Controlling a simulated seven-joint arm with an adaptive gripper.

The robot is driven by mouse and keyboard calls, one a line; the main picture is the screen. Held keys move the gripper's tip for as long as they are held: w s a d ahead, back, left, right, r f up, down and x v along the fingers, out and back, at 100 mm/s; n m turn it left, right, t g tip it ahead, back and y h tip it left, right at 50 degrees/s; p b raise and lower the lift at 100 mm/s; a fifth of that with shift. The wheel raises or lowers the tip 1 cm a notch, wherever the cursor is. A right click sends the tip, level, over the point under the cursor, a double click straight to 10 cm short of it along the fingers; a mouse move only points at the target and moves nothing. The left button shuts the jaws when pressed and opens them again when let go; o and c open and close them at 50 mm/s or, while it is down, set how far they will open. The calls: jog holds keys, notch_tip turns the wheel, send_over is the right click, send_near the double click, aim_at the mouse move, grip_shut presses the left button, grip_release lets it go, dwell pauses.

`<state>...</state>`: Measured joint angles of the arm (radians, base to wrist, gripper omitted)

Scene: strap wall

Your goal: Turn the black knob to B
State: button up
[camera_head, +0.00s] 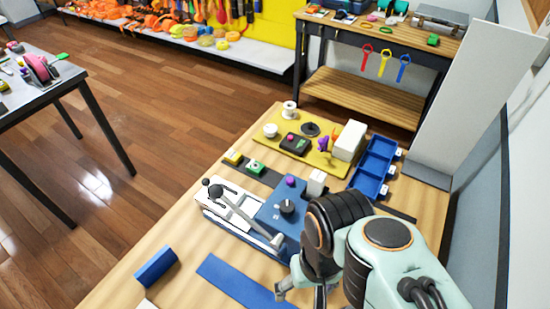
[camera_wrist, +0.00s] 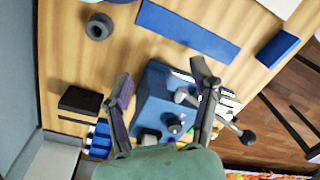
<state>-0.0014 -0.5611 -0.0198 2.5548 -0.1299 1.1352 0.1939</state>
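The black knob (camera_head: 287,206) sits on top of a blue box (camera_head: 267,214) on the wooden table. In the wrist view the knob (camera_wrist: 173,123) shows on the blue box (camera_wrist: 153,94), between my finger links and nearer the palm than the fingertips. I cannot read any letter marks around it or tell which way it points. My gripper (camera_head: 300,293) is in front of the box at lower right in the head view. In the wrist view my gripper (camera_wrist: 160,72) has its fingers wide apart with nothing held between them.
A grey lever with a black ball (camera_head: 215,191) lies over a white plate beside the box. A purple button (camera_head: 290,181) stands behind the knob. A blue strip (camera_head: 240,282) and blue block (camera_head: 156,267) lie in front. A yellow board (camera_head: 271,143) and blue tray (camera_head: 373,167) are behind.

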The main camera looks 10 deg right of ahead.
jog(key=w+d+r+m+t, duration=0.15)
jog(key=w+r+m, duration=0.25)
jog(key=w+m, duration=0.45)
jog(key=m, duration=0.4)
send_over(287, 206)
notch_tip(287, 206, down, 4)
jog(key=shift+g+h, duration=0.4)
jog(key=shift+g, duration=0.45)
notch_tip(287, 206, down, 8)
jog(key=shift+f, duration=0.6)
grip_shut()
